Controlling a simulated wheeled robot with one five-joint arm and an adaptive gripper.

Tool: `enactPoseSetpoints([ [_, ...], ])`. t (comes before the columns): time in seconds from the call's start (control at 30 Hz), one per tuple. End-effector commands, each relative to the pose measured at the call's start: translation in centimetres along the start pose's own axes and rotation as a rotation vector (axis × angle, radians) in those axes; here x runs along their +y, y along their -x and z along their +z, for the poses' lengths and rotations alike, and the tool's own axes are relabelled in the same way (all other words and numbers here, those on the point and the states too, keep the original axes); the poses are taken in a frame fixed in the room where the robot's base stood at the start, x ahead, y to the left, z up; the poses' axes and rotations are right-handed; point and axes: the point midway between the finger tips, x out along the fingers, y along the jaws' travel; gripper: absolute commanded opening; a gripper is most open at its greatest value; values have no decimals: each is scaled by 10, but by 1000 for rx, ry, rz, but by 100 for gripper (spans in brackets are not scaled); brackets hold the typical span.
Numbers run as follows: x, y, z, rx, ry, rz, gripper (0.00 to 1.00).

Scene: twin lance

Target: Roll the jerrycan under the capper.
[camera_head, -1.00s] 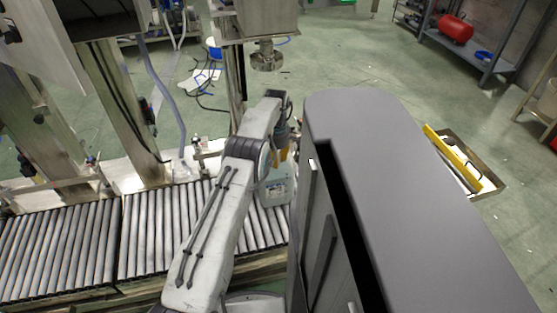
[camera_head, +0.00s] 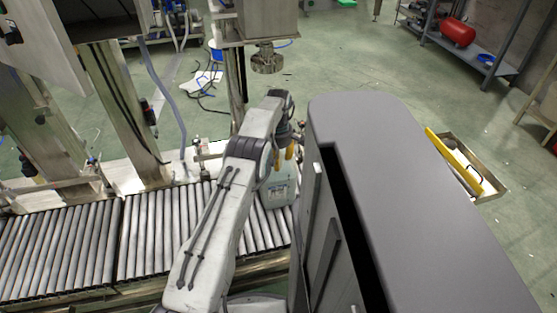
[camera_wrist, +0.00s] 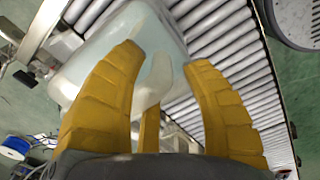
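The jerrycan (camera_head: 280,190) is a pale, translucent bluish container. It stands on the roller conveyor (camera_head: 160,235) near its right end, partly hidden by my arm. In the wrist view, the jerrycan (camera_wrist: 95,62) lies beyond the yellow fingers of my gripper (camera_wrist: 163,58). The fingers are spread apart around its whitish handle (camera_wrist: 156,85), and I see no clear grip on it. The capper (camera_head: 267,60) is a round metal head hanging farther back, above and behind the jerrycan.
Metal posts (camera_head: 125,110) and a hose line the far side of the conveyor. Rollers to the left of the jerrycan are clear. A tray with a yellow bar (camera_head: 455,160) lies at the right. Shelving with a red tank (camera_head: 457,31) stands at the back right.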

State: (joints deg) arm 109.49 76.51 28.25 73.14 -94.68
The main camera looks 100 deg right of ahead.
Motion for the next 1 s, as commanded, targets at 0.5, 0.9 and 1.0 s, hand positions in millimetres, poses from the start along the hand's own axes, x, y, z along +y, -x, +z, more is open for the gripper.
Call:
enactPoseSetpoints([
  [0.5,-5,10,0,2,0,-20,45],
  [0.9,-1,62,0,0,0,-3,45],
  [1.0,0,69,0,0,0,-1,45],
])
